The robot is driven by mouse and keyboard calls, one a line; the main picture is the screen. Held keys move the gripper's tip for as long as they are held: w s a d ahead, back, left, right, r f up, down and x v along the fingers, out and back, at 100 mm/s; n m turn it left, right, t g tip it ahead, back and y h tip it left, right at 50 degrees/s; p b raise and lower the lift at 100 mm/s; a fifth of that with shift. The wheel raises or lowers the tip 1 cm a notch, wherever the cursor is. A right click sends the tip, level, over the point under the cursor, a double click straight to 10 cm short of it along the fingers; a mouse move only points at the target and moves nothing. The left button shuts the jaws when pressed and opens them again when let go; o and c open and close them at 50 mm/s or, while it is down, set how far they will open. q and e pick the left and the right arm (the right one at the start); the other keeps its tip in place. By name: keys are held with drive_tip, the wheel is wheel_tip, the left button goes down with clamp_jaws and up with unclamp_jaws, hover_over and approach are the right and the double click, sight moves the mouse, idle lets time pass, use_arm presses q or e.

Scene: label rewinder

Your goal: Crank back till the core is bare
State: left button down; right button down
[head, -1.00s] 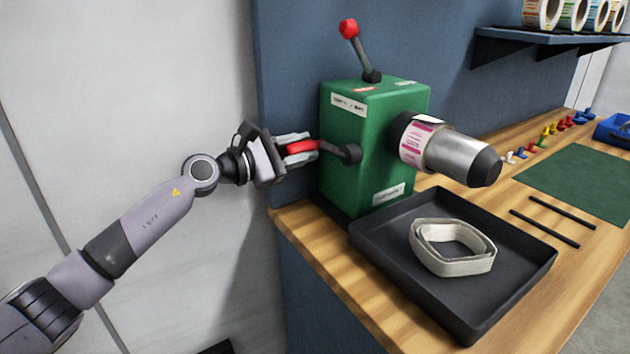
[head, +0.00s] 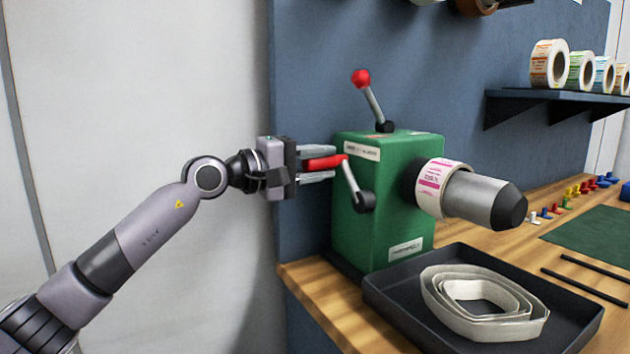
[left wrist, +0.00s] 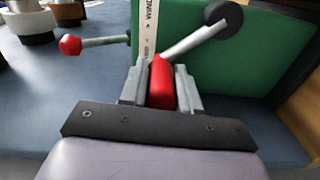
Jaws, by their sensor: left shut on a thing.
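The green rewinder (head: 385,215) stands on the wooden bench. My left gripper (head: 325,163) is shut on the red crank handle (head: 327,162), also held between the fingers in the left wrist view (left wrist: 161,85). The crank arm (head: 354,185) runs from the handle down to its dark hub. The core (head: 475,200) sticks out to the right as a bare metal cylinder with a dark end. A white and pink label roll (head: 438,187) sits around it near the housing. A loose pale strip (head: 450,310) lies coiled in the black tray (head: 405,325). My right gripper is not seen.
A red-knobbed lever (head: 362,80) rises from the rewinder's top. Two black rods (head: 590,268) and a green mat (head: 595,235) lie to the right. Small coloured pegs (head: 570,192) stand behind. A shelf (head: 560,97) holds several label rolls.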

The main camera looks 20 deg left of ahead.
use_arm(q)
drive_tip(key=shift+s+d+r+m+b, duration=0.25)
drive_tip(key=shift+r+m, duration=0.1)
drive_tip(key=shift+m, duration=0.2)
drive_tip(key=shift+s+d+r+m+b, duration=0.1)
drive_tip(key=shift+s+d+r+m, duration=0.15)
drive_tip(key=shift+m, duration=0.3)
drive_tip(key=d+m, duration=0.1)
drive_tip(key=m, duration=0.1)
drive_tip(key=s+d+m+b, duration=0.1)
drive_tip(key=m, duration=0.1)
drive_tip(key=s+d+r+m, duration=0.1)
drive_tip(key=m, duration=0.1)
drive_tip(key=shift+s+d+b, duration=0.25)
drive_tip(key=shift+d+b, duration=0.05)
drive_tip(key=shift+b, duration=0.1)
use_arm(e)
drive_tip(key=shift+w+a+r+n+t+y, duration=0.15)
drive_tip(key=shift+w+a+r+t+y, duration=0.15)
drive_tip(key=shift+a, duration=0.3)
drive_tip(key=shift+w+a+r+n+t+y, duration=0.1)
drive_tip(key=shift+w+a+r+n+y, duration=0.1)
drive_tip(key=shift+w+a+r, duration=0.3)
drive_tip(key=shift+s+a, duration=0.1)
use_arm(q)
drive_tip(key=c, duration=0.9)
unclamp_jaws()
drive_tip(key=shift+o, duration=0.5)
